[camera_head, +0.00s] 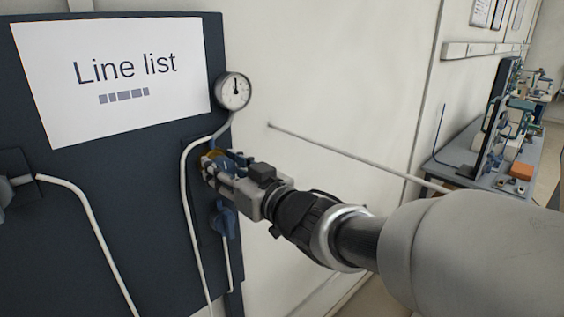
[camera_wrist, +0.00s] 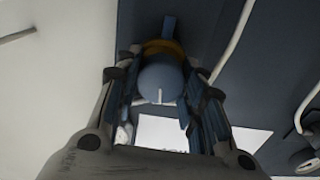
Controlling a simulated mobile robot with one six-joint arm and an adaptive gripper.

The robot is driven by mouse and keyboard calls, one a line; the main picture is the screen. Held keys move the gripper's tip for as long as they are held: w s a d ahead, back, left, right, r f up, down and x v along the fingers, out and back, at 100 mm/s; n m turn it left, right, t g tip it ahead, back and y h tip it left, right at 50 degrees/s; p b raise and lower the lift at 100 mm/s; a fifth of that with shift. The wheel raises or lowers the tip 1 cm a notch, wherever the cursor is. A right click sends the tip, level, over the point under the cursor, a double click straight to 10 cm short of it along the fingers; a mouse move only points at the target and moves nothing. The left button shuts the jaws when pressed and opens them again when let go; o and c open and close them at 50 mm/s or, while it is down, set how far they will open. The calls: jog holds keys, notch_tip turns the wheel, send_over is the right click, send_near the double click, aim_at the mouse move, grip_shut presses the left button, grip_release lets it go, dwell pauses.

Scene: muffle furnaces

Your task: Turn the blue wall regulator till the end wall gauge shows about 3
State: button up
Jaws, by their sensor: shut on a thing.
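The blue wall regulator is a round blue knob (camera_wrist: 160,82) with a white mark and a brass-coloured collar behind it. It is mounted on a dark panel (camera_head: 110,220). My gripper (camera_head: 212,166) is shut on the knob, with one finger on each side of it in the wrist view (camera_wrist: 158,100). In the head view my fingers mostly hide the knob. The round white gauge (camera_head: 234,91) sits above the regulator at the panel's edge. Its dark needle points about straight up; the numbers are too small to read.
A blue valve handle (camera_head: 223,222) hangs just below my gripper. White pipes (camera_head: 188,190) run down the panel. A "Line list" sheet (camera_head: 110,80) is on the panel. A thin rod (camera_head: 345,153) runs along the pale wall. A bench with equipment (camera_head: 500,160) stands at the right.

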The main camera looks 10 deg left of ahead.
jog(key=o, duration=1.1)
jog(key=v, duration=1.2)
